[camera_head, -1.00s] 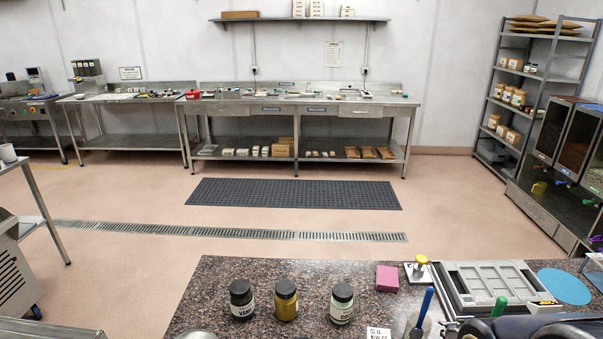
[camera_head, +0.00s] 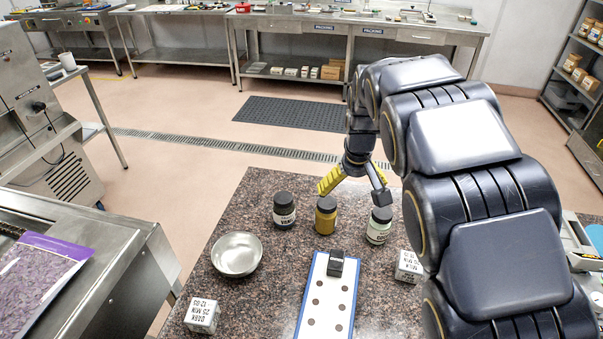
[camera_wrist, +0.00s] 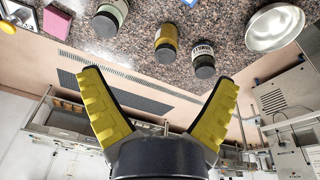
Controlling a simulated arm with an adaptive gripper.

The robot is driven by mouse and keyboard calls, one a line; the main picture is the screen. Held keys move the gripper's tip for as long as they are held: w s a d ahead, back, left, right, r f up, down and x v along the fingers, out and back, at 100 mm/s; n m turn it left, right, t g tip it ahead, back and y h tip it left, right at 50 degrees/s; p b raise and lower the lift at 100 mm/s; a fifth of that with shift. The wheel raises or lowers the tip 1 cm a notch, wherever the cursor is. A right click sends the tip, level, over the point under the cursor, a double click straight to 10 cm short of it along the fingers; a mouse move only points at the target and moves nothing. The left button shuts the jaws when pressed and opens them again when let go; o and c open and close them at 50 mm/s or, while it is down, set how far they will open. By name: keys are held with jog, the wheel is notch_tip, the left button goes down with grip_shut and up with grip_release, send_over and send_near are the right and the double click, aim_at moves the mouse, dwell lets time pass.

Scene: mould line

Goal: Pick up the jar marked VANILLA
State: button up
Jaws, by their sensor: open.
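The VANILLA jar (camera_head: 284,210), with a dark lid and a dark body with a white label, stands upright at the left of a row of three jars on the granite counter. In the wrist view this jar (camera_wrist: 203,58) is right of centre, beyond the fingertips. A mustard-yellow jar (camera_head: 326,215) stands in the middle, and a pale green jar (camera_head: 379,225) stands at the right. My gripper (camera_head: 355,186) is open and empty. It is behind the yellow and green jars, to the right of the VANILLA jar. Both spread yellow fingers (camera_wrist: 161,82) show in the wrist view.
A metal bowl (camera_head: 237,254) stands left of the jars. In front are a white board with brown dots (camera_head: 326,300) bearing a dark block (camera_head: 336,262), and two marked cubes (camera_head: 202,315), (camera_head: 409,266). My arm covers the counter's right side.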

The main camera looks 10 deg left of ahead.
jog(key=w+a+f+n+y, duration=0.1)
jog(key=w+a+f+n, duration=0.1)
jog(key=w+a+f, duration=0.4)
jog(key=n+t+y, duration=0.1)
jog(key=y, duration=0.1)
send_over(283, 198)
jog(key=s+d, duration=0.1)
jog(key=s, duration=0.1)
notch_tip(283, 198, down, 4)
jog(key=shift+s+d+f, duration=0.1)
jog(key=shift+d+f, duration=0.05)
jog(key=shift+f, duration=0.1)
jog(key=shift+x, duration=0.8)
jog(key=shift+w+d+x, duration=0.1)
jog(key=shift+x, duration=1.35)
jog(key=shift+w+d+x, duration=0.15)
jog(key=shift+x, duration=1.25)
jog(key=c, duration=1.2)
